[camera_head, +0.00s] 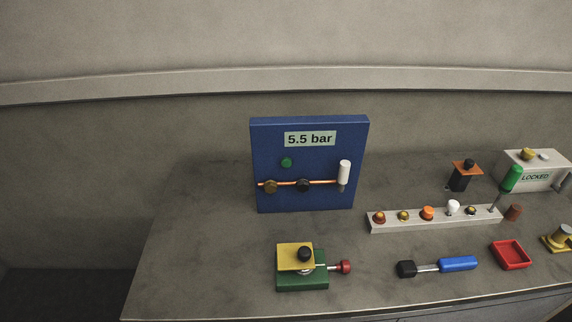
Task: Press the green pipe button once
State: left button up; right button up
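The green button (286,163) is a small round disc on the upright blue panel (263,135), left of centre and above the copper pipe (322,182). The panel stands on the grey table, and its display (310,139) reads "5.5 bar". A brown-yellow round part (270,187) and a black round part (303,185) sit on the pipe. A white cylinder (344,172) stands at its right end. Nothing covers the green button. Neither of my grippers shows in the head view.
In front stands a green and yellow fixture (303,282) with a red knob (345,267). To the right are a blue-handled tool (458,264), a red tray (526,262), a strip of coloured buttons (385,228) and a box (550,174) reading "LOCKED". The table left of the panel is clear.

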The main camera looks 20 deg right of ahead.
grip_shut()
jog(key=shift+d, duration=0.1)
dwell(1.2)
